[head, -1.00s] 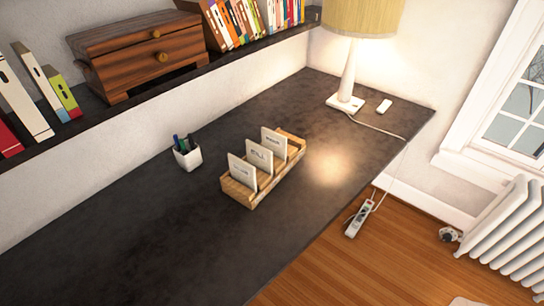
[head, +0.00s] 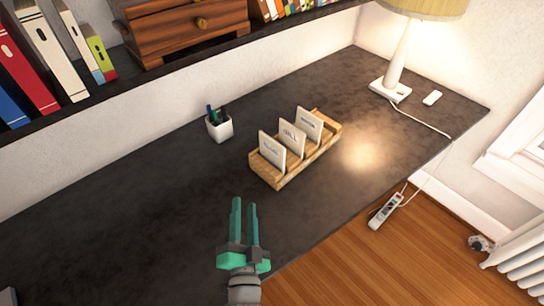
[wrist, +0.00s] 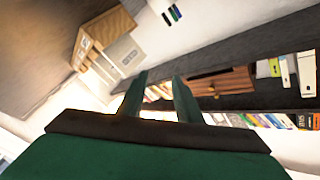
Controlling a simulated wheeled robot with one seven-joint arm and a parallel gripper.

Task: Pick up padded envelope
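I cannot make out a padded envelope in either view. A wooden letter holder (head: 262,174) with several upright cream cards (head: 292,138), one reading something like "BILL", stands on the dark desk (head: 150,215). The holder also shows at the upper left of the wrist view (wrist: 88,50). My gripper (head: 244,203) has two green fingers with a gap between them. It is open and empty, over the front part of the desk, nearer to me than the holder and apart from it. In the wrist view the fingers (wrist: 160,76) also stand apart.
A white pen cup (head: 219,128) stands left of the holder. A lamp (head: 398,65) and a small white object (head: 432,97) are at the far right. A shelf (head: 110,90) with books and a wooden drawer box (head: 185,32) runs along the wall.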

